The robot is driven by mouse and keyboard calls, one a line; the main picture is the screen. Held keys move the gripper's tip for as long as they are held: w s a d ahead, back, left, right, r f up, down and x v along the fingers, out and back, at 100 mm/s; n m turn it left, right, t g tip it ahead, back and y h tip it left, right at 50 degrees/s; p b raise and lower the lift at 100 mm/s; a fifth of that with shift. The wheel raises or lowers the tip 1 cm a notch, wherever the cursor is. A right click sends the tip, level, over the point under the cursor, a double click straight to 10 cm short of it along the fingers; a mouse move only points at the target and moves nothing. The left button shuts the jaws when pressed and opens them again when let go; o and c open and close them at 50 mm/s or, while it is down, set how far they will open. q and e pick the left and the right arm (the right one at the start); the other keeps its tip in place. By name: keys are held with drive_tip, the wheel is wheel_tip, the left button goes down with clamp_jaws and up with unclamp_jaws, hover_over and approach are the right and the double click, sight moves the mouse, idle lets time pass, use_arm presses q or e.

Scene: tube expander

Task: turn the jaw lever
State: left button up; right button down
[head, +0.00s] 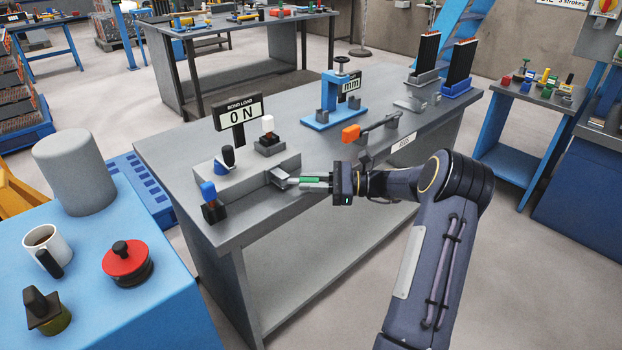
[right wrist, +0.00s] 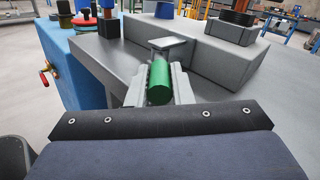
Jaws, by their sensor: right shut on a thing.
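My right gripper (head: 318,184) reaches in from the right at the front edge of the grey bench and is shut on a green cylindrical grip (head: 312,180). In the right wrist view the green grip (right wrist: 159,82) lies between the two grey fingers (right wrist: 159,88), pointing away from me. A small grey metal plate (right wrist: 167,43) sits just beyond it, beside the grey block (right wrist: 215,52). I cannot tell whether grip and plate are joined, or which part is the jaw lever. The grey block (head: 240,178) carries a black-knobbed lever (head: 228,158). My left gripper is not in view.
A 0 N display (head: 238,115), a white-knobbed switch (head: 268,128) and a blue-knobbed post (head: 209,195) stand close around the block. An orange-handled tool (head: 352,133) and a blue press (head: 325,105) stand farther along the bench. A blue table (head: 150,310) stands at left.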

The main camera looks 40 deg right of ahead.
idle(0.3)
drive_tip(key=c, duration=1.3)
unclamp_jaws()
drive_tip(key=v, duration=0.8)
drive_tip(key=shift+p, duration=0.35)
